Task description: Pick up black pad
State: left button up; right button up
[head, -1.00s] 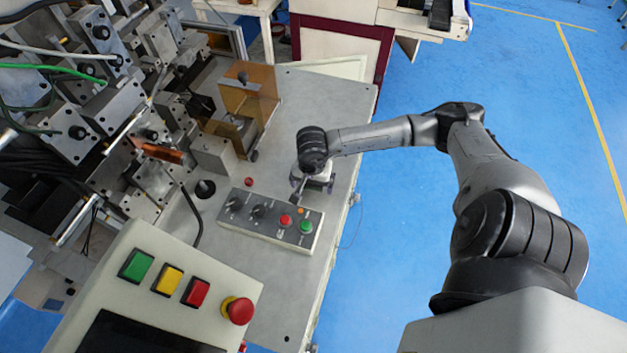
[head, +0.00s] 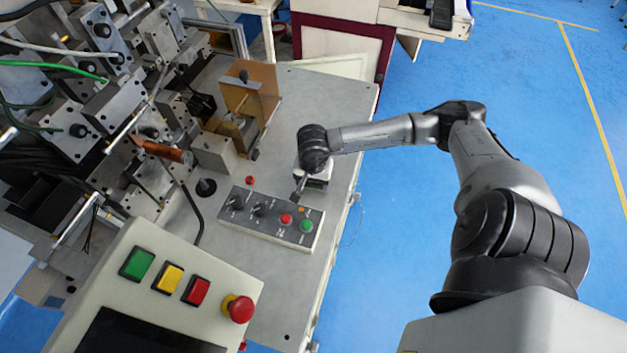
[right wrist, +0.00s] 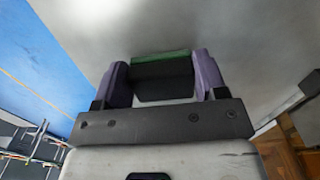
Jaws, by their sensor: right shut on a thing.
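The black pad (right wrist: 162,85) is a dark block between the two purple fingers in the right wrist view. A green strip (right wrist: 160,56) shows along its far edge; I cannot tell if it is part of the pad. My right gripper (right wrist: 164,74) is shut on the pad, with one finger against each side. In the head view the right gripper (head: 313,183) points down over the grey machine table, behind the button box, and its wrist hides the fingers and the pad. I cannot tell if the pad touches the table. My left gripper is in neither current view.
A button box (head: 270,219) with knobs and lit buttons lies close in front of the gripper. An amber guard plate (head: 250,92) and the winder's metal blocks stand to the left. The grey table top (head: 335,90) is clear behind the gripper. A control panel (head: 150,290) fills the near left.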

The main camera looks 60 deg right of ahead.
jog(key=shift+r, duration=0.6)
notch_tip(320, 180, up, 3)
jog(key=shift+f, duration=0.15)
jog(key=s+r, duration=0.7)
jog(key=s, duration=0.4)
jog(key=shift+s+a, duration=0.3)
jog(key=shift+a, duration=0.05)
